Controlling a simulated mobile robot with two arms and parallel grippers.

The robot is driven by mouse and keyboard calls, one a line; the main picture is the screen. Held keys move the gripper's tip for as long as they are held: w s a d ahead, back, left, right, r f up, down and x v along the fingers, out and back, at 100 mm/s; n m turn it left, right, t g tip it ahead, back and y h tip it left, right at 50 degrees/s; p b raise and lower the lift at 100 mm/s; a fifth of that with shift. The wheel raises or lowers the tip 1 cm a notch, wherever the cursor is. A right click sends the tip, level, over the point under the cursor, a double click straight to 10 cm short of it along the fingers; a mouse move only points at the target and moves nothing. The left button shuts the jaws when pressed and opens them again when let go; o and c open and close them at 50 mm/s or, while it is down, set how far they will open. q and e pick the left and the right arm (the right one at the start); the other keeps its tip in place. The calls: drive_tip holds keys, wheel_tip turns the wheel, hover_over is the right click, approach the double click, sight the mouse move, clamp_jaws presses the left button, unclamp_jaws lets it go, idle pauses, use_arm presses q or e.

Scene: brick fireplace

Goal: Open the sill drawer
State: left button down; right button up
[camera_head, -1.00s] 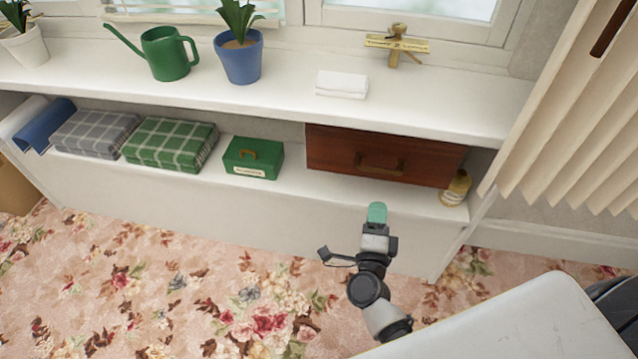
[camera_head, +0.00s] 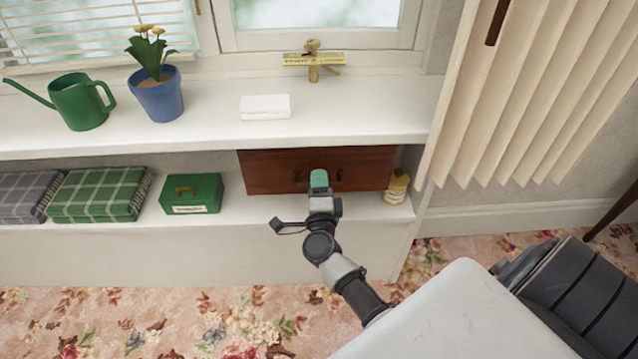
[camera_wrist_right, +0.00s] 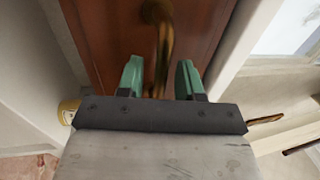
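The sill drawer (camera_head: 270,172) is a reddish-brown wooden front under the white sill, and it looks closed. Its brass handle (camera_head: 336,178) is partly hidden behind my right gripper in the head view. My right gripper (camera_head: 319,180) has green fingertips and is in front of the drawer. In the right wrist view the gripper (camera_wrist_right: 160,80) is open, with its two fingers apart. The handle (camera_wrist_right: 164,45) shows ahead of and between the fingers there, and I cannot tell whether they touch it. My left gripper is not in view.
On the lower shelf, a green box (camera_head: 192,194) stands left of the drawer and a small yellow bottle (camera_head: 397,187) right of it. Pleated curtain (camera_head: 500,110) hangs at right.

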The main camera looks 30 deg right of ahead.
clamp_jaws()
